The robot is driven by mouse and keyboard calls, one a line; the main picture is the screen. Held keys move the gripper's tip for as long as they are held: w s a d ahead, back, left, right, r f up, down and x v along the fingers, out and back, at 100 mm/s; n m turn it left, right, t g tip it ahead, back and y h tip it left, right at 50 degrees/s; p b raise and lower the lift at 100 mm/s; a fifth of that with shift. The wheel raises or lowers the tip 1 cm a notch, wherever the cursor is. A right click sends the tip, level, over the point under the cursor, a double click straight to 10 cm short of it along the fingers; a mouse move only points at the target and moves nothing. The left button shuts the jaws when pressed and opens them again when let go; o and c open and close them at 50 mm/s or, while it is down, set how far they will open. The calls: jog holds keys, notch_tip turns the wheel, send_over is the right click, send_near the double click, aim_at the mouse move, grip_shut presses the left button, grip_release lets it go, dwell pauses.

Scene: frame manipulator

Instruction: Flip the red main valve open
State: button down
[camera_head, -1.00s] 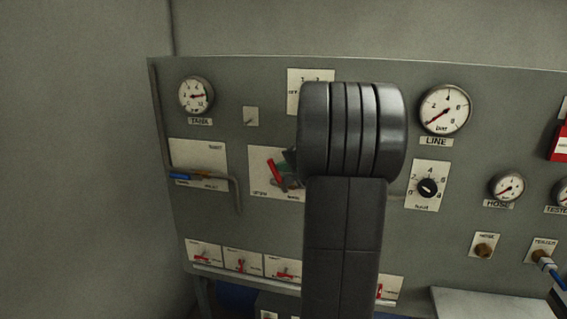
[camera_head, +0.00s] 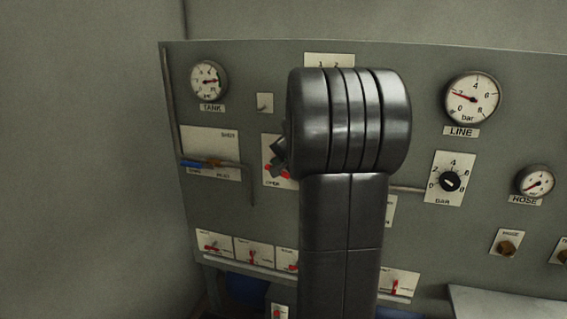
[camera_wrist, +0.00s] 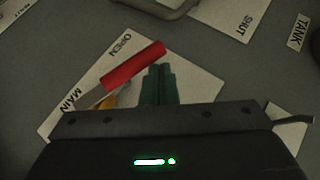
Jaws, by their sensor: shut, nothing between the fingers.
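The red main valve handle (camera_wrist: 134,65) shows in the wrist view on a white plate (camera_wrist: 68,97) marked OPEN and MAIN. Its red end lies close to the word OPEN. A yellowish part shows near its base. In the head view only bits of the red handle (camera_head: 285,173) show, low on its plate (camera_head: 273,146) near the word OPEN; my arm hides the rest. My gripper (camera_wrist: 159,72) has green fingers that are shut together and empty, right beside the red handle. I cannot tell whether they touch it.
A blue-handled valve (camera_head: 196,163) with a pipe is left of the main valve. The TANK gauge (camera_head: 208,82) is above it. Several small red-handled valves (camera_head: 254,256) line the panel below. The LINE gauge (camera_head: 472,99) and BAR knob (camera_head: 450,181) are at right.

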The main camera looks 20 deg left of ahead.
jog(key=shift+a+f+b, duration=0.75)
jog(key=shift+f+b, duration=0.3)
jog(key=shift+b, duration=0.05)
jog(key=shift+f, duration=0.1)
